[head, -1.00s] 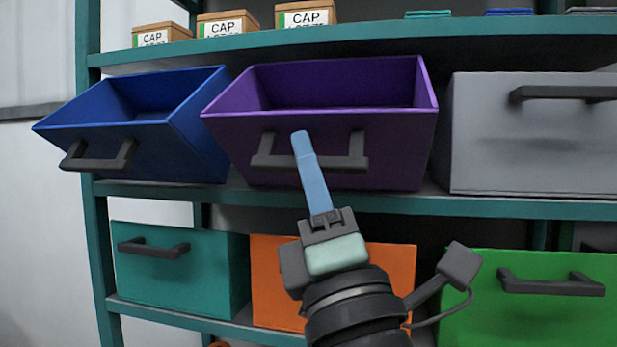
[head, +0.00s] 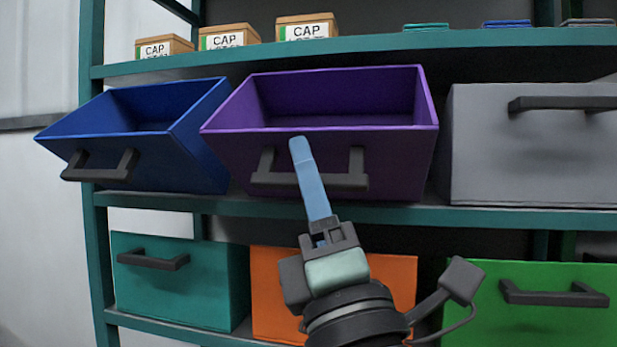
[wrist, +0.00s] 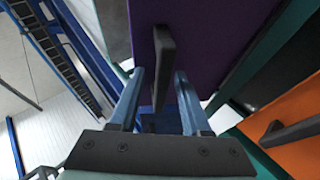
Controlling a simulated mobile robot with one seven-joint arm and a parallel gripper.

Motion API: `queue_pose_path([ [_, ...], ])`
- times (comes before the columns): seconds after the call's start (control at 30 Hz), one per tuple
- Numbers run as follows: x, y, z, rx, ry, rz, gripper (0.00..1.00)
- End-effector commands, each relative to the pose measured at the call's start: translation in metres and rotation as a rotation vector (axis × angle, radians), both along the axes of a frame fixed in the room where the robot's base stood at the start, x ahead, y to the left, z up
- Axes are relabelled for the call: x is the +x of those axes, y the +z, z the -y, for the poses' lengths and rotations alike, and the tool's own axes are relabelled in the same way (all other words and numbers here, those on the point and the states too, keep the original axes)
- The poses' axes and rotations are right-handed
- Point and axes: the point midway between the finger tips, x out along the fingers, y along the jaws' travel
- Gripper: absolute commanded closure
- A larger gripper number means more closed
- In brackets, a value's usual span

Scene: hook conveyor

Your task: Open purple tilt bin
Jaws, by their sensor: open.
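The purple tilt bin (head: 405,160) is tipped forward on the middle shelf, with its open top and empty-looking inside showing in the head view. Its dark bar handle (head: 268,179) is on the front face. My gripper (head: 299,145) is in front of that face, one blue finger overlapping the handle in the head view. In the wrist view, my gripper (wrist: 158,95) has its two blue fingers apart. The handle (wrist: 163,60) shows between them, and the purple bin face (wrist: 205,35) lies beyond. I cannot tell whether a finger touches the handle.
A blue bin (head: 190,150), also tipped forward, is at the left. A closed grey bin (head: 530,150) is at the right. Teal (head: 180,285), orange (head: 270,285) and green (head: 550,322) bins sit below. Labelled boxes (head: 306,27) stand on the top shelf (head: 250,55).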

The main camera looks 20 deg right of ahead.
Motion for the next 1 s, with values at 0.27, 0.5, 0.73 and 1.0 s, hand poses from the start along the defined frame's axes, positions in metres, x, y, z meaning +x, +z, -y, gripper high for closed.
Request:
queue_pose_path([
  [0.27,-0.027,-0.028,0.000,0.001,-0.004,-0.002,0.53],
  [0.5,-0.067,-0.066,-0.002,0.003,-0.004,-0.001,0.53],
  [0.73,-0.090,-0.085,-0.004,0.001,-0.001,-0.001,0.53],
  [1.0,-0.096,-0.086,-0.005,0.000,0.000,-0.001,0.53],
])
